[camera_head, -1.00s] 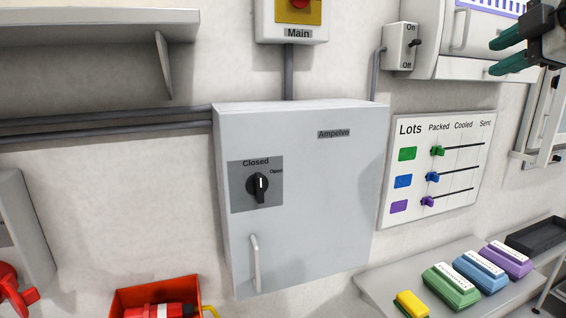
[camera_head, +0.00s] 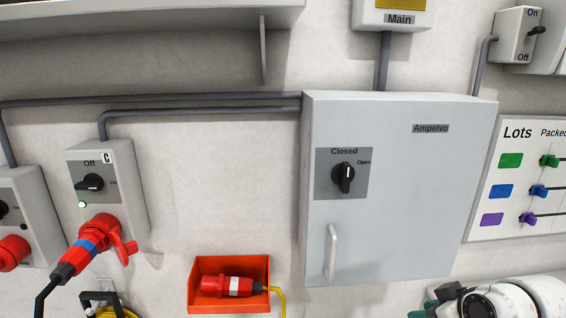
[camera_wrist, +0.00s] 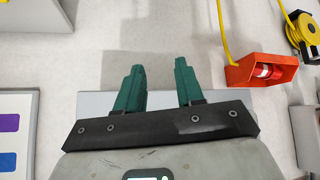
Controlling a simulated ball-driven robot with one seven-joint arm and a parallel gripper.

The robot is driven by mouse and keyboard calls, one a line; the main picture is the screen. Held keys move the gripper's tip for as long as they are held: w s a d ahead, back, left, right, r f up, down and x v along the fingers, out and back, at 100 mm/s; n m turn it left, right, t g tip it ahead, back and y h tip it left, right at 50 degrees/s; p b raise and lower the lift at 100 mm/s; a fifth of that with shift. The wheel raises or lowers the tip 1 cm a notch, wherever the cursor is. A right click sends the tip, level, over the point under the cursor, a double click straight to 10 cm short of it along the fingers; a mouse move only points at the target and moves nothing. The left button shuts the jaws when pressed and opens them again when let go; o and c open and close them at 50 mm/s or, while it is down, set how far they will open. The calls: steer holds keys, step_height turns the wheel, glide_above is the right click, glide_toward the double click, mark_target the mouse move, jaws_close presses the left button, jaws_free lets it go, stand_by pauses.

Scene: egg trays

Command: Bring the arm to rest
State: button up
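My gripper (camera_wrist: 159,66) shows in the wrist view with two green fingers apart and nothing between them. The wall and the top of a grey surface are behind the fingers. In the head view, part of my white arm (camera_head: 540,296) is at the lower right, in front of the wall below the grey cabinet; a bit of dark green beside it is largely cut off by the frame edge.
The grey Ampelvo cabinet (camera_head: 400,200) is shut, its knob (camera_head: 343,177) at Closed. An orange box (camera_head: 229,303) with a red plug (camera_head: 228,285) hangs left of it. A switch box (camera_head: 85,160) with a plugged red connector (camera_head: 95,240) is further left. The Lots board (camera_head: 515,215) is at right.

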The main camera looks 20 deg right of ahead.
steer(key=s+a+f+m+g, duration=0.1)
steer(key=s+a+f+g, duration=0.1)
steer(key=s+a+f, duration=0.35)
steer(key=s+a+f+m+g, duration=0.1)
steer(key=s+a+f, duration=0.2)
steer(key=f, duration=0.5)
steer(key=s+a+f+g, duration=0.1)
steer(key=s+f+g, duration=0.1)
steer(key=s+f, duration=0.2)
steer(key=s+a+f+g, duration=0.2)
steer(key=s+f, duration=0.2)
steer(key=s, duration=0.7)
steer(key=shift+s+f+m+h+b, duration=0.25)
steer(key=shift+f+m+h+b, duration=0.05)
